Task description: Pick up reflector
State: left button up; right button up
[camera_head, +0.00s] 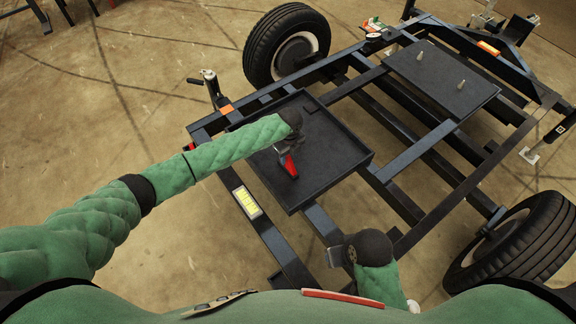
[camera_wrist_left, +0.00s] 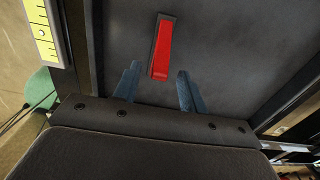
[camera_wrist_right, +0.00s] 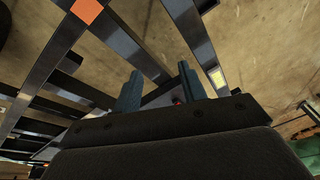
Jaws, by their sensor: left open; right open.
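The red reflector (camera_head: 290,167) lies on the dark tray (camera_head: 352,166) of the trailer frame. In the left wrist view, the reflector (camera_wrist_left: 160,48) is a narrow red strip with a dark edge. My left gripper (camera_head: 281,148) is over the tray, close to the reflector. In its wrist view, the open, empty fingers (camera_wrist_left: 156,80) point toward the reflector, whose near end shows just beyond and between the fingertips. My right gripper (camera_head: 333,256) is low beside the frame, away from the reflector. Its wrist view shows the fingers (camera_wrist_right: 160,78) open and empty.
The tray has a raised rim. A yellow label (camera_head: 247,202) is on the frame rail left of it. A dark plate (camera_head: 441,80) with two pegs lies farther right. Wheels (camera_head: 287,44) and (camera_head: 515,243) flank the frame. Open floor lies left.

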aim_at(288, 162)
pick_arm(q)
notch_tip(288, 162, down, 4)
jog(key=shift+a+p, duration=0.15)
jog(key=shift+p, duration=0.4)
jog(key=shift+f, duration=0.6)
grip_shut()
pick_arm(e)
jog(key=shift+s+d+r+g+h, duration=0.15)
jog(key=shift+s+d+r, duration=0.1)
jog(key=shift+d+r, duration=0.3)
jog(key=shift+s+d+r+g+h, duration=0.2)
jog(key=shift+d+r, duration=0.1)
jog(key=shift+r, duration=0.3)
pick_arm(q)
jog(key=shift+w+r, duration=0.1)
